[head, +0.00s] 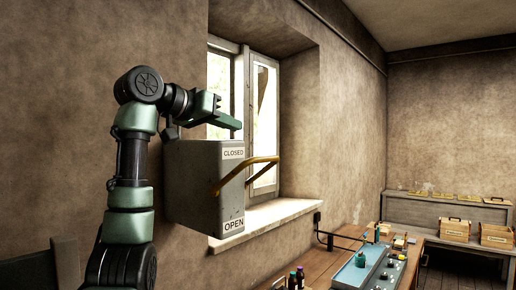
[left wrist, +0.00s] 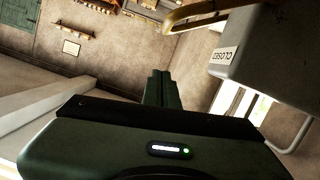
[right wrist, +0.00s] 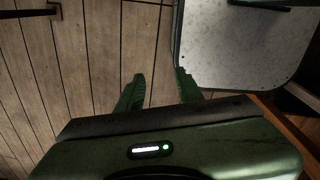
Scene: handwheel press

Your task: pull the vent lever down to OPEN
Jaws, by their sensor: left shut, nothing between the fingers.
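The vent box (head: 190,185) is a grey metal box on the wall, with a CLOSED label (head: 233,153) high on its front and an OPEN label (head: 234,225) low. The brass vent lever (head: 247,165) sticks out from the box, closer in height to CLOSED than to OPEN. My left gripper (head: 236,123) is shut and empty above the box top, apart from the lever. In the left wrist view its closed fingers (left wrist: 160,74) show below the lever (left wrist: 205,12) in the picture. My right gripper (right wrist: 158,78) is open and empty, and appears only in the right wrist view.
A window with a pale sill (head: 265,215) is behind the box. A wooden workbench (head: 320,262) at lower right carries a blue-topped panel (head: 357,274) and small bottles. Crates (head: 455,230) stand on a far table. A pale metal plate (right wrist: 240,50) lies beside my right gripper.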

